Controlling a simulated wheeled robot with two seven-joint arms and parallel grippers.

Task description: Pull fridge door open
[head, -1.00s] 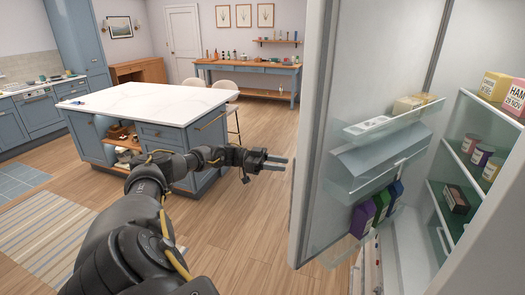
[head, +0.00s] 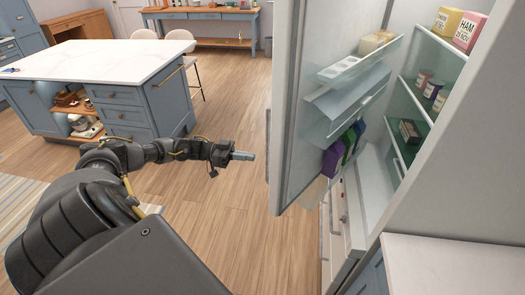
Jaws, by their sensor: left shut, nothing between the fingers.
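The fridge door (head: 287,110) stands open in the head view, its inner side with clear door shelves facing right. The fridge interior (head: 375,165) shows to the right of it, with glass shelves. My left gripper (head: 243,156) is shut and empty. It points right, a little to the left of the door's edge, with a gap between them. A strip of the door handle (head: 268,145) shows at the door's left side; most of the outer face is hidden. My right gripper is out of view.
Boxes (head: 459,28) and jars (head: 433,90) stand on the fridge shelves. Cartons (head: 343,148) sit in the low door shelf. A white-topped island (head: 115,60) stands at the left. A white counter (head: 450,262) is at lower right. Wooden floor (head: 220,215) is clear between the island and door.

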